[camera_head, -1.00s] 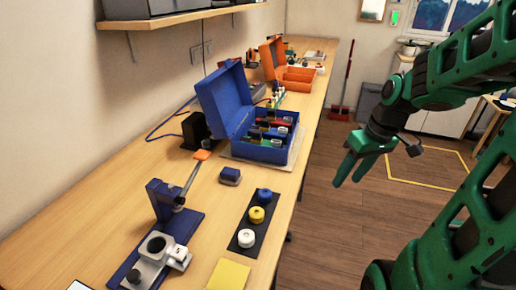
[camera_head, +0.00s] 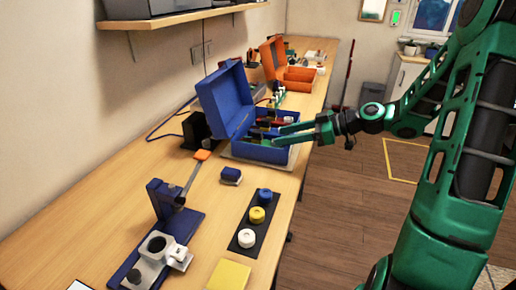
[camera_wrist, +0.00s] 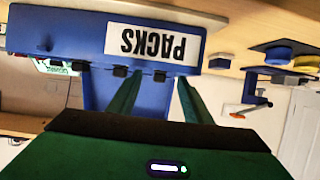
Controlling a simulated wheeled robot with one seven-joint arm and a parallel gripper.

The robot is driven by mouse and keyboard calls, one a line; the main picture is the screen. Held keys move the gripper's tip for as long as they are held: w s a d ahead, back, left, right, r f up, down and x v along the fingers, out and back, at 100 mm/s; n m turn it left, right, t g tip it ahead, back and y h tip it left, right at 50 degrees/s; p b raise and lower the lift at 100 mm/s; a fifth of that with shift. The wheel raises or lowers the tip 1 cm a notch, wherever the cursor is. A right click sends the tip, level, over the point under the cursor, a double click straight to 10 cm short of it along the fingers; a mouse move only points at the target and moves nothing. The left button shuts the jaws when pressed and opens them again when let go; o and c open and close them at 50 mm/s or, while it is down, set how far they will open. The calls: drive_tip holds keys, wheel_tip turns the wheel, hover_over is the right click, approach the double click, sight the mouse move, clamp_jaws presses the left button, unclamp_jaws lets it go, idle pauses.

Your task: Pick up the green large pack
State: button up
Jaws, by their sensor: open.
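The blue case (camera_head: 283,155) stands open on the bench with its lid tilted back; several packs sit inside. A green patch (camera_head: 253,140) near its left front looks like the green pack, mostly hidden by the case wall and my fingers. My gripper (camera_head: 275,136) is open and empty, its fingers reaching from the right over the case. In the wrist view the case front (camera_wrist: 70,30) appears upside down with a white "PACKS" label (camera_wrist: 155,44). My gripper's two green fingers (camera_wrist: 158,80) are spread there, with no pack visible between them.
An orange case (camera_head: 298,80) stands further back. Nearer are a small dark blue block (camera_head: 231,175), a black strip with blue, yellow and white round pieces (camera_head: 257,214), and a blue stand (camera_head: 165,200). A wall shelf (camera_head: 180,20) overhangs the bench at left.

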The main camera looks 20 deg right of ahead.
sight(262, 139)
drive_tip(key=x, duration=0.9)
drive_tip(key=shift+w+a+f, duration=0.15)
clamp_jaws()
